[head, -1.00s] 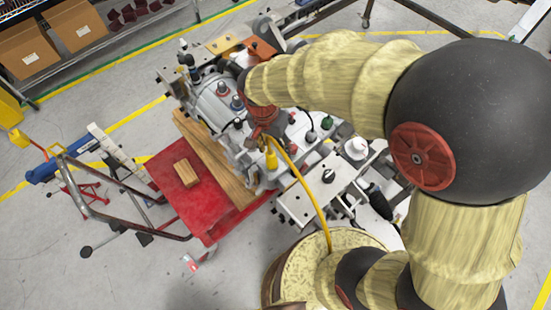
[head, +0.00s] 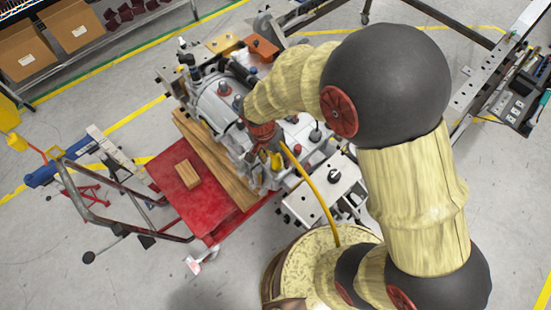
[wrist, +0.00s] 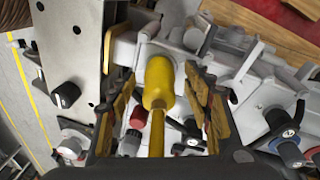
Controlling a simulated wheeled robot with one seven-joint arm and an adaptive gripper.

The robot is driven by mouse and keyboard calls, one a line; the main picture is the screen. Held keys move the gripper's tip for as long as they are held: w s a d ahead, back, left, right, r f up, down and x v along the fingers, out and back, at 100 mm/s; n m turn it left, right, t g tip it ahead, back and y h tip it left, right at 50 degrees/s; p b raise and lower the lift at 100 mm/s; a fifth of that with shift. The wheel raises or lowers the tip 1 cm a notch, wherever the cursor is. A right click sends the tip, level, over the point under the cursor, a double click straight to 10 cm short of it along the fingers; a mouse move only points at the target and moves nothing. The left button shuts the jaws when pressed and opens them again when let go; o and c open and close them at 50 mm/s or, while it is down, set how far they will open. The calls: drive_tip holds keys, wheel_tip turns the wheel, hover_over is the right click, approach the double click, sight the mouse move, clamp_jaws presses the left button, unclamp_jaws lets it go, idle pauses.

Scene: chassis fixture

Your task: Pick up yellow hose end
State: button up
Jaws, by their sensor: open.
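The yellow hose end (wrist: 159,84) is a thick yellow cylinder with a thinner yellow hose running from it toward the bottom of the wrist view. My gripper (wrist: 160,100) is open, with one finger on each side of the hose end and visible gaps to both. In the head view the yellow hose end (head: 276,161) shows just beside my gripper (head: 262,150), whose fingers are mostly hidden by my arm. The yellow hose (head: 318,190) runs from there down to the round base.
The grey metal chassis fixture (head: 215,105) surrounds the hose end, with knobs and fittings close by. A black knob (wrist: 66,94) stands on a plate at left. A red cart top (head: 205,208) carries wooden pieces (head: 187,174).

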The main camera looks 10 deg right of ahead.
drive_tip(key=shift+r, duration=0.1)
drive_tip(key=shift+c, duration=0.4)
drive_tip(key=c, duration=1.1)
clamp_jaws()
